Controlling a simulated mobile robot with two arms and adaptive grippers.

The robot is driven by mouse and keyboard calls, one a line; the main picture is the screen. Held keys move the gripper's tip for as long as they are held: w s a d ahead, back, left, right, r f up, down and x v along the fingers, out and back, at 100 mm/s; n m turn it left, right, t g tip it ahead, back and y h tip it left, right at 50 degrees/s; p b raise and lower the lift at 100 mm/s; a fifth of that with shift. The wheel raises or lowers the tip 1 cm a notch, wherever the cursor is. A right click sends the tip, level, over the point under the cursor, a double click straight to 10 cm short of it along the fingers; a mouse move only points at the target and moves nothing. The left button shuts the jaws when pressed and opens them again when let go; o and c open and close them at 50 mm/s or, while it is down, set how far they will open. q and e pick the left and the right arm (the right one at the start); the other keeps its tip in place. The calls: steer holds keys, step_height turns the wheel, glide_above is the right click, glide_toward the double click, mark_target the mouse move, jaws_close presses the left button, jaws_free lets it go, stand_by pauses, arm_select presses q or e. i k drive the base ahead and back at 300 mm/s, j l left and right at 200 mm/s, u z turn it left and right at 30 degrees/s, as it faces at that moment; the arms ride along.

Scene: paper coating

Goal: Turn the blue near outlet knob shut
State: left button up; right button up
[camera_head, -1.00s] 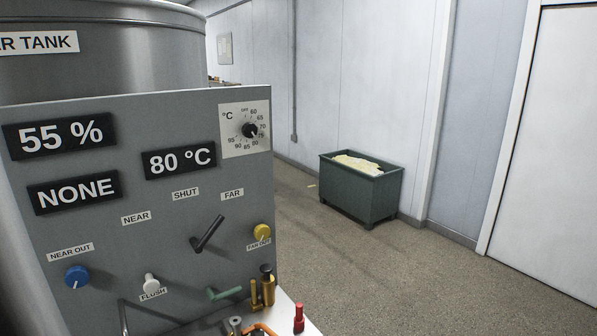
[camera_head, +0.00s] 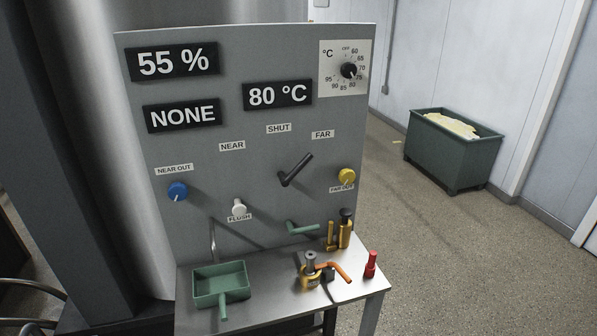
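The blue near outlet knob (camera_head: 177,191) sits on the left side of the grey control panel (camera_head: 225,215), under the label NEAR OUT (camera_head: 174,169). A white pointer mark on the knob points down and slightly left. Nothing touches the knob in this view. Neither of my grippers shows in the head view.
A black lever (camera_head: 296,170), a yellow far outlet knob (camera_head: 346,176) and a white flush knob (camera_head: 238,206) are on the panel. A metal shelf (camera_head: 262,298) below holds a green scoop (camera_head: 221,282), brass fittings and a red item (camera_head: 371,264). Open floor lies right.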

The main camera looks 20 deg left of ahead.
mark_target(177, 192)
steer(key=j+u, duration=0.1)
steer(key=u, duration=0.3)
steer(key=j+u, duration=0.15)
steer(key=u, duration=0.2)
steer(key=j+u, duration=0.1)
steer(key=u, duration=0.3)
